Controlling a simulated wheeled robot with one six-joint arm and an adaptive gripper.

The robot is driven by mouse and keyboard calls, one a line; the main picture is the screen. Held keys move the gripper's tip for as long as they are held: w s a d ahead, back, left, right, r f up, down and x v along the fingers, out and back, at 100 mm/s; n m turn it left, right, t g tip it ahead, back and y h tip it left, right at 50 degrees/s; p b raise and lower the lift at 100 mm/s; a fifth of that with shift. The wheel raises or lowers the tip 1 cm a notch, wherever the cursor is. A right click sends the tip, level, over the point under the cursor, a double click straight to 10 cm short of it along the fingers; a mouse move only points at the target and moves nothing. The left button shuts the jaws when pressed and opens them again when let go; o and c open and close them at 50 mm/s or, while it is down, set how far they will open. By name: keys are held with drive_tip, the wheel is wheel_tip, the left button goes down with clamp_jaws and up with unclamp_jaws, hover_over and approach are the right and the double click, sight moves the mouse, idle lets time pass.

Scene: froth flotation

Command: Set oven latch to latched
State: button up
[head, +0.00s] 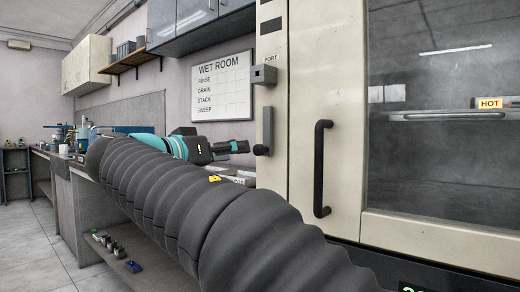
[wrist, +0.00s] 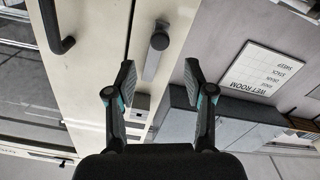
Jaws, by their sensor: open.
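The oven latch (head: 267,128) is a grey upright lever on the cream oven's front, left of the door handle, with a dark round knob at its lower end. In the wrist view, which is turned upside down, the latch (wrist: 153,63) shows ahead between my finger directions, its knob toward the top. My gripper (head: 240,147) is just left of the knob in the head view, apart from it as far as I can tell. In the wrist view my gripper (wrist: 160,75) has its two fingers spread wide with nothing between them. No latch label is readable.
The oven door has a black bar handle (head: 322,168) and a dark window with a HOT tag (head: 490,103). A grey block (head: 263,75) marked PORT juts out above the latch. A WET ROOM board (head: 222,87) hangs on the wall behind. A bench runs along the left.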

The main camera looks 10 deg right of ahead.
sight(256, 150)
drive_tip(key=p+x, duration=0.1)
drive_tip(key=x, duration=0.9)
drive_tip(key=shift+c, duration=0.3)
clamp_jaws()
